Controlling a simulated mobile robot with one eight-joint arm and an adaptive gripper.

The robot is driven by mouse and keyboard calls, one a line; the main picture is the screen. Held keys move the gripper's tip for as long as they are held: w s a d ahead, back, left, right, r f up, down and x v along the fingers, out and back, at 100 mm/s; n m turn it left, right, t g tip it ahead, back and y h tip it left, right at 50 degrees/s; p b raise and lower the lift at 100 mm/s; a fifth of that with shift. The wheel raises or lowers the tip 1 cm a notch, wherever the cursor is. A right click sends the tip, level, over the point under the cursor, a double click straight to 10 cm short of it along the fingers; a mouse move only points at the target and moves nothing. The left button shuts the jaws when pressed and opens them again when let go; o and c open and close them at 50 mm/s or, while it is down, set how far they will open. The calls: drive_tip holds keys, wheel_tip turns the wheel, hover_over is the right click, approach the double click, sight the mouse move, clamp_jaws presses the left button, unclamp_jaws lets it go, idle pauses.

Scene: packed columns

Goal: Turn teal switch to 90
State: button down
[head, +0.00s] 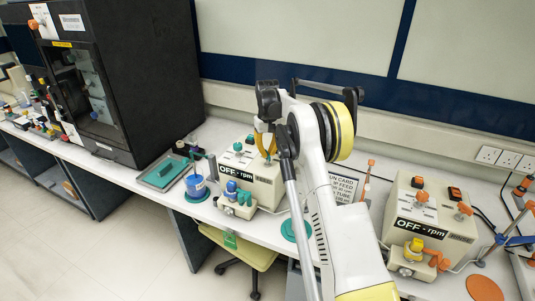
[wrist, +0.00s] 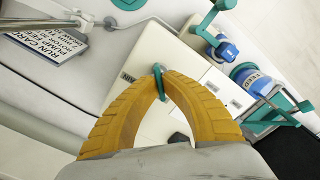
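The teal switch (wrist: 159,82) is a narrow upright grip on the pale box; in the wrist view it sits between my yellow fingertips. My gripper (wrist: 160,77) points down at the box with its two curved fingers closed in on both sides of the switch, apparently touching it. In the head view my gripper (head: 266,152) is over the right part of the teal-marked box (head: 262,188), and my fingers mostly hide the switch there. The box's front label reads "OFF - rpm". Another teal knob (head: 238,147) stands on its left part. The switch's angle scale is not readable.
A blue and teal pump head (head: 238,198) sits before the box, beside a blue-labelled bottle (head: 196,186). A teal tray (head: 163,173) lies further left. A similar orange-marked box (head: 430,215) stands right of my arm. A sign (head: 344,187) stands behind my arm.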

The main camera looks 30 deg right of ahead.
drive_tip(key=shift+m, duration=0.3)
drive_tip(key=m, duration=0.3)
drive_tip(key=shift+m, duration=0.3)
drive_tip(key=m, duration=0.4)
drive_tip(key=shift+m+p, duration=0.3)
drive_tip(key=m, duration=0.9)
idle(0.4)
drive_tip(key=c, duration=1.6)
unclamp_jaws()
